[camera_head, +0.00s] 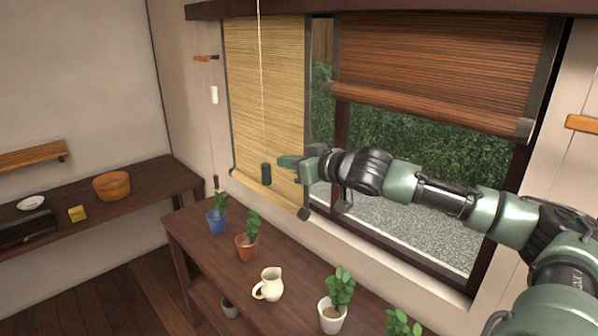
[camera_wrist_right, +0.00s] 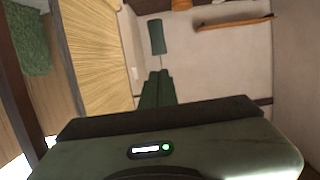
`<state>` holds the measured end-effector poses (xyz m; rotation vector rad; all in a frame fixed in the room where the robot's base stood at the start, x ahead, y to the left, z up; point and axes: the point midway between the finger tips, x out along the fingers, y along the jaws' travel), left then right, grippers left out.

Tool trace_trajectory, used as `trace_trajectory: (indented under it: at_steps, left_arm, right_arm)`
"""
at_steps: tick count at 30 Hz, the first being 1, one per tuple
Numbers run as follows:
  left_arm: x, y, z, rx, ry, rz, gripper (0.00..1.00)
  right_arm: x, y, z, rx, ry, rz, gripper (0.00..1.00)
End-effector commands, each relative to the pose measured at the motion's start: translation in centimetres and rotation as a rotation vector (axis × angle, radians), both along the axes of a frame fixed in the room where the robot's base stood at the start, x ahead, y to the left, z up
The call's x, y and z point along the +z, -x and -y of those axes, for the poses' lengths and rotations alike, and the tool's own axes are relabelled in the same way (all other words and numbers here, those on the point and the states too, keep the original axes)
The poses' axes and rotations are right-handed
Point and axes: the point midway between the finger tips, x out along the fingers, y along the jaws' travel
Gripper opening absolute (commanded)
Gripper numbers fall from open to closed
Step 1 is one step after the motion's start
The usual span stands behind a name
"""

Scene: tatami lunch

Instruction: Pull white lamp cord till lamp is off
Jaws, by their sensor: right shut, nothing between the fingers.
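A thin pale cord (camera_head: 261,90) hangs from above the top of the head view and ends in a dark green cylindrical pull (camera_head: 266,174). The pull also shows in the right wrist view (camera_wrist_right: 157,37), just beyond the fingertips. A white pull (camera_head: 214,94) hangs on another cord by the wall, left of the straw blind. My right gripper (camera_head: 281,161) is shut and empty, pointing left close beside the green pull; its green fingers show in the right wrist view (camera_wrist_right: 158,74). Whether they touch the cord is unclear. No lamp is in view. My left gripper is not in view.
A straw blind (camera_head: 265,100) and a brown blind (camera_head: 440,65) cover parts of the window. Below stands a dark bench (camera_head: 200,255) with potted plants (camera_head: 246,246) and a cream jug (camera_head: 269,285). A side shelf holds a round wooden tub (camera_head: 111,186).

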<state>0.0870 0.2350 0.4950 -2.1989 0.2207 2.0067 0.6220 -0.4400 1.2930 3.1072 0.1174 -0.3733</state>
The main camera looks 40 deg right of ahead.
Motion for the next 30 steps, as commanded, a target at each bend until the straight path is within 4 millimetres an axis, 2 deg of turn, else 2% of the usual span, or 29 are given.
trace_trajectory:
  at_steps: [1, 3, 10, 30]
  left_arm:
    - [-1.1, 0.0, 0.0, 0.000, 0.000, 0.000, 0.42]
    - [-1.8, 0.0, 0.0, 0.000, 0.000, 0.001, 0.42]
    - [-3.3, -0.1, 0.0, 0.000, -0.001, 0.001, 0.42]
    - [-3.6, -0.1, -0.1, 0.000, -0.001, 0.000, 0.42]
  right_arm:
    - [-0.4, 0.7, 0.1, 0.000, 0.008, -0.001, 0.00]
    - [-0.2, 1.6, 0.0, 0.001, 0.009, -0.003, 0.00]
    - [0.6, 3.2, 0.2, 0.001, 0.004, 0.001, 0.00]
    - [1.0, 3.8, 0.1, 0.002, 0.000, 0.001, 0.00]
